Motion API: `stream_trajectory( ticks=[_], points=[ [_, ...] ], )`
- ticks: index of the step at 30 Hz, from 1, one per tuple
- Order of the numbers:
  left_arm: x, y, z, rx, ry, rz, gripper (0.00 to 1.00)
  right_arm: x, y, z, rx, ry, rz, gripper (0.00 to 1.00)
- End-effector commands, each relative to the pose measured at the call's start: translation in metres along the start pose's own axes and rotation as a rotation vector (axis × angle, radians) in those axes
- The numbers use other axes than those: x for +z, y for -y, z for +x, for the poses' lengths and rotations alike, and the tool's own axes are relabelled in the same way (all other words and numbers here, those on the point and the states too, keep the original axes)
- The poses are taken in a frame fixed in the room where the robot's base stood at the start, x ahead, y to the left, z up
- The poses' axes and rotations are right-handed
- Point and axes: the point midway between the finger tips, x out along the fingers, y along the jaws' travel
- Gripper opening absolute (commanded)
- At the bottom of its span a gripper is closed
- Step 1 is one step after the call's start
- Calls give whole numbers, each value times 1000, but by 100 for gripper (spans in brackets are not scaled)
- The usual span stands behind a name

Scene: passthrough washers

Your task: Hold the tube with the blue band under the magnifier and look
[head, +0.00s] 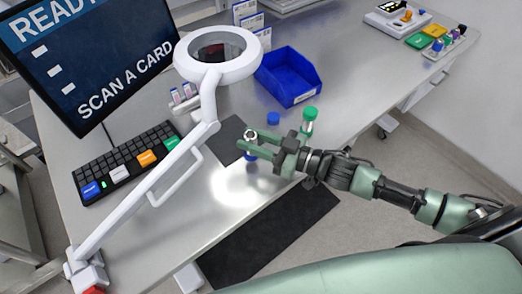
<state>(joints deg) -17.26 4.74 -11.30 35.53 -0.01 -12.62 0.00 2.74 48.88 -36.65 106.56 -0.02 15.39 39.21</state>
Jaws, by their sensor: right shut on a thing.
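The magnifier (217,56) is a white ring with a dark lens on a white jointed arm, standing over the table at upper centre in the head view. My right gripper (252,143) comes in from the right and is shut on a small tube (251,154). The tube has a pale, grey top and a blue part below, and stands about upright between the fingers. The fingers partly hide it. The gripper and tube are below and right of the magnifier ring in the picture, apart from it. My left gripper is not in view.
A green-capped tube (309,119) stands just behind my right gripper. A blue round cap (273,118) and a blue bin (289,77) are farther back. A keyboard (128,162) and a monitor (90,55) are at left. Small vials (183,95) stand behind the lamp arm. The lit table front (235,187) is clear.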

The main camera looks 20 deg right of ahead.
Motion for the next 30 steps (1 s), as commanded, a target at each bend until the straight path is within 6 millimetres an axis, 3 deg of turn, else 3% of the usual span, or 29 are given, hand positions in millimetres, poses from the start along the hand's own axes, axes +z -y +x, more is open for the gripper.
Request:
stream_trajectory(
  ticks=[21,30],
  points=[
    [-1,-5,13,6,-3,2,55,-1,-39,77,0,-3,-1,0],
    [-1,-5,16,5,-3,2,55,-1,-48,93,0,-2,1,0]
  ],
)
